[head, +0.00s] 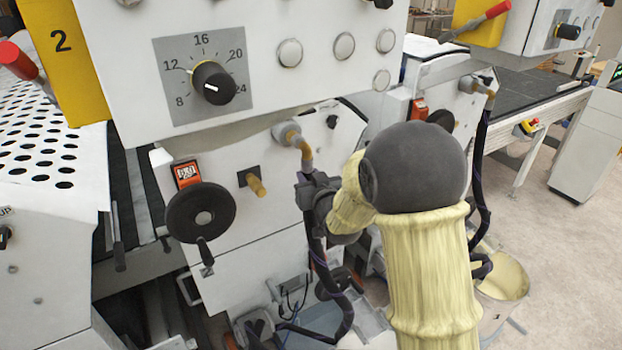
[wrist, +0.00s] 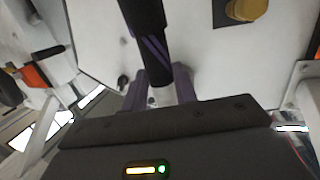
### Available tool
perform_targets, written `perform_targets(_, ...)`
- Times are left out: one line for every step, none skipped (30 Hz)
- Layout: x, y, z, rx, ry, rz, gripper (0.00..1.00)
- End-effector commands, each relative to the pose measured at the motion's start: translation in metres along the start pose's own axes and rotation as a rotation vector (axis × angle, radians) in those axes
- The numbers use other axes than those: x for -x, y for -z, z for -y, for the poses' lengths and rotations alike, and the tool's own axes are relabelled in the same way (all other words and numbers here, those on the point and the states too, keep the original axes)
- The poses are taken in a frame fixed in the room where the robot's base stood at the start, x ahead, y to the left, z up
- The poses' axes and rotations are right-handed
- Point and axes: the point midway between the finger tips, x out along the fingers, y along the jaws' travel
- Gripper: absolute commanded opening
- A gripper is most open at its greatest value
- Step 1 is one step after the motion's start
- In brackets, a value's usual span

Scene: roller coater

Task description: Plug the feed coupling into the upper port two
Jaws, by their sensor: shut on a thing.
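My gripper (head: 314,190) is in front of the white machine's panel, right of centre in the head view. It is shut on the feed coupling at the end of a dark hose (head: 318,240) with purple stripes. In the wrist view the hose (wrist: 145,15) runs up from between my fingers (wrist: 160,88). A brass elbow (head: 305,153) sits just above my gripper and meets the round grey upper port (head: 287,133). My gripper hides the coupling's body, and I cannot tell whether it is seated. A brass stub (head: 256,184) on a dark square plate is to the lower left.
A yellow plate marked 2 (head: 62,45) is at upper left. A black handwheel (head: 200,212) and a dial (head: 212,83) are on the machine. A second hose (head: 480,150) hangs at right, above a bucket (head: 503,280). The floor at far right is clear.

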Motion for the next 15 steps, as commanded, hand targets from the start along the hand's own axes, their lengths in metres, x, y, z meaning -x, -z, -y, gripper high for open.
perform_targets(0.0,0.0011,0.0001,0.0,0.0,-0.003,0.3)
perform_targets(0.0,0.0011,0.0,0.0,0.0,-0.003,0.36)
perform_targets(0.0,0.001,0.0,0.0,0.0,-0.002,0.44)
perform_targets(0.0001,0.001,0.0,0.0,0.0,-0.002,0.5)
perform_targets(0.0001,0.0009,0.0,0.0,0.0,-0.002,0.54)
perform_targets(0.0001,0.0008,0.0,0.0,0.0,-0.002,0.54)
perform_targets(0.0001,0.0007,0.0,0.0,0.0,-0.002,0.54)
perform_targets(0.0001,0.0007,0.0,0.0,0.0,-0.002,0.54)
perform_targets(0.0001,0.0006,0.0,0.0,0.0,-0.001,0.54)
perform_targets(0.0001,0.0006,-0.0001,0.0,0.0,-0.001,0.54)
perform_targets(0.0002,0.0005,-0.0001,0.0,0.0,-0.001,0.54)
perform_targets(0.0003,-0.0005,-0.0001,0.0,0.0,0.001,0.54)
perform_targets(0.0005,-0.0006,-0.0001,0.0,0.0,0.001,0.54)
perform_targets(0.0009,-0.0006,-0.0001,0.0,0.0,0.001,0.54)
perform_targets(0.0019,-0.0007,-0.0001,0.0,0.0,0.001,0.54)
